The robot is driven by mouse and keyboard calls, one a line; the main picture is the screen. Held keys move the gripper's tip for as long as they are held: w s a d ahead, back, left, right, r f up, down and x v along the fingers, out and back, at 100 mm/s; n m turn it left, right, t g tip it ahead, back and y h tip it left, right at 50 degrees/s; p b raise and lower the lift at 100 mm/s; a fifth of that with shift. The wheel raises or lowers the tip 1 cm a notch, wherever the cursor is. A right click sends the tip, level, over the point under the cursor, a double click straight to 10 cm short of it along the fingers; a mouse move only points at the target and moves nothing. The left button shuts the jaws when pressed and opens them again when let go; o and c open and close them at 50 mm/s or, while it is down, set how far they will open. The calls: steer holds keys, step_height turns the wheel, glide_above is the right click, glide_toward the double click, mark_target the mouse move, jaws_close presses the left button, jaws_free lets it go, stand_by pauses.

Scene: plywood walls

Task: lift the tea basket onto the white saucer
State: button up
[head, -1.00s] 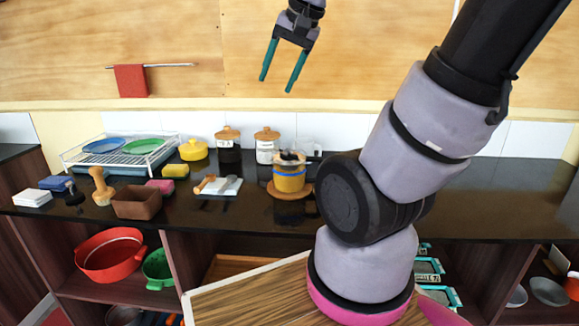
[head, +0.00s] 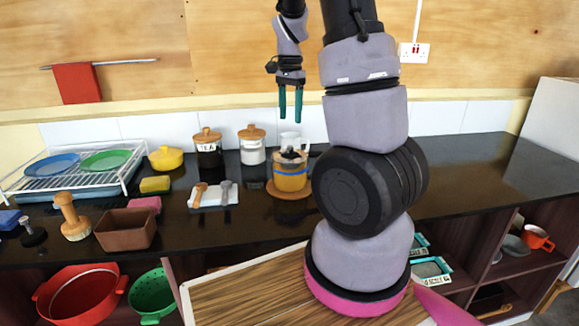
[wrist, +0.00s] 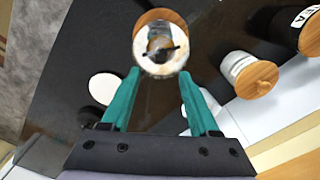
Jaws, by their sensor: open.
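The tea basket (wrist: 160,46) seems to be the part with dark tabs set in the top of an amber cup with a blue band (head: 290,178). Its dark top also shows in the head view (head: 291,154). The cup stands on a round wooden coaster (head: 272,190). My gripper (head: 291,118) is open and empty, above the cup in the head view. In the wrist view the cup is just beyond and between my fingertips (wrist: 158,80). A white disc, likely the white saucer (wrist: 104,88), lies left of the cup there. I cannot see it in the head view, where my arm blocks part of the counter.
A dish rack (head: 60,185) is farther left. The counter (head: 480,185) is clear at right.

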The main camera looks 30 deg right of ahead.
mark_target(290, 146)
step_height(290, 146, down, 10)
steer(key=shift+w+r, duration=0.15)
stand_by(0.3)
jaws_close()
stand_by(1.4)
